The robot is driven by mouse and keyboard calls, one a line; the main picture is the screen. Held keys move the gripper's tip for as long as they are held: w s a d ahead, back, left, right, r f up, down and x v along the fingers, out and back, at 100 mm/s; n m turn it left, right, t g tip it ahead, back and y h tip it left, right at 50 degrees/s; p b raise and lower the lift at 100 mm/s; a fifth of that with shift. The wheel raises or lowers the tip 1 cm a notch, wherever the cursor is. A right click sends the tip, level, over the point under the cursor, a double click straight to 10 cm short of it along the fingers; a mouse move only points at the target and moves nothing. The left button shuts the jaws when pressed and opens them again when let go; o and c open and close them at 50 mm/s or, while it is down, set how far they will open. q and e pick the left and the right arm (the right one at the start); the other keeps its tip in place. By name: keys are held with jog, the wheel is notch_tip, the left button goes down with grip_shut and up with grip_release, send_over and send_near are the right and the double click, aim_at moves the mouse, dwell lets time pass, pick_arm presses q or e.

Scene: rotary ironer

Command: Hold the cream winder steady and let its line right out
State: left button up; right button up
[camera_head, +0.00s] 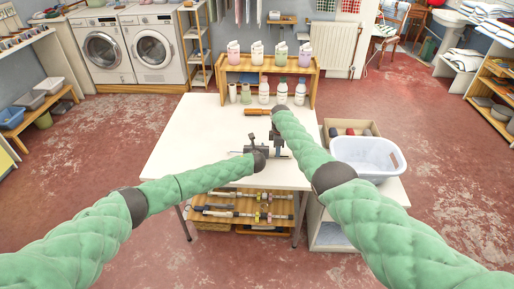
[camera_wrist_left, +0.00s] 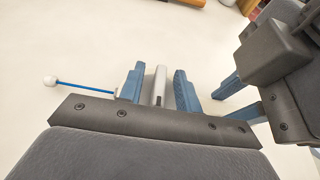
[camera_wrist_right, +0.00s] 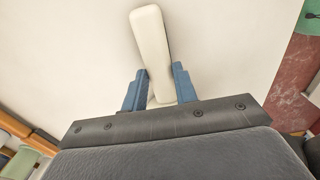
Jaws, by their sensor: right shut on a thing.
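The cream winder (camera_wrist_right: 150,45) is a pale rounded bar in the right wrist view, tilted slightly. My right gripper (camera_wrist_right: 157,75) is shut on it, with a blue finger on each side. In the left wrist view my left gripper (camera_wrist_left: 158,72) has its fingers apart around a narrow pale grey bar (camera_wrist_left: 160,84), with gaps on both sides. I cannot tell whether that bar belongs to the winder. A blue line (camera_wrist_left: 85,88) with a white bead (camera_wrist_left: 50,81) sticks out left of the left finger; its inner end is hidden. Both grippers are close together above the white table (camera_head: 190,140).
An orange-handled item (camera_head: 257,111) lies beyond the grippers. A wooden shelf with bottles (camera_head: 282,95) stands at the table's back. A white basket (camera_head: 367,155) and wooden box (camera_head: 340,127) are at the right. The table's left side is clear.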

pick_arm(q)
jog(key=shift+s, duration=0.1)
jog(key=v, duration=1.1)
jog(key=shift+s+r, duration=0.15)
jog(key=shift+s, duration=0.2)
pick_arm(e)
jog(key=o, duration=1.2)
jog(key=shift+c, duration=0.2)
jog(key=shift+r, duration=0.15)
